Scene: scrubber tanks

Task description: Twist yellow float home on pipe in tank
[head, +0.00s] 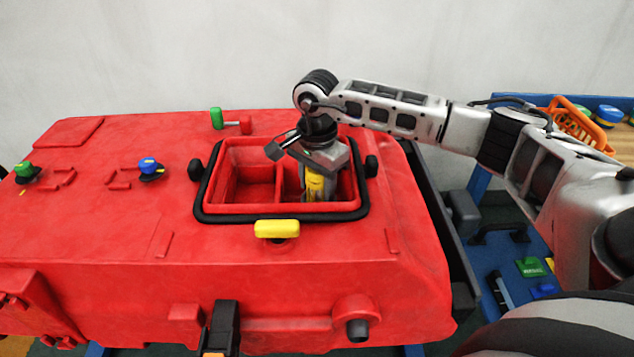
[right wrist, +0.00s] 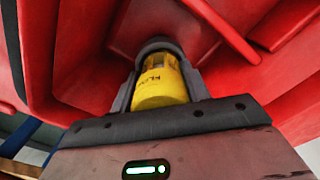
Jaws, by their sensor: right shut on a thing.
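The yellow float (head: 316,186) is inside the right compartment of the open tank (head: 206,205) in the red machine. My right gripper (head: 318,192) reaches down through the opening and is shut on the float. In the right wrist view the float (right wrist: 162,84), with dark lettering, sits between the two grey fingers (right wrist: 160,92). A grey round part (right wrist: 158,46), perhaps the pipe, shows at its far end. Whether the float is fully seated I cannot tell. My left gripper is not in view.
A red divider (head: 279,182) splits the tank, and its left compartment looks empty. A black rim surrounds the opening, with black knobs on both sides. A yellow handle (head: 277,229) is in front. A blue bench (head: 530,245) with an orange basket (head: 583,127) stands right.

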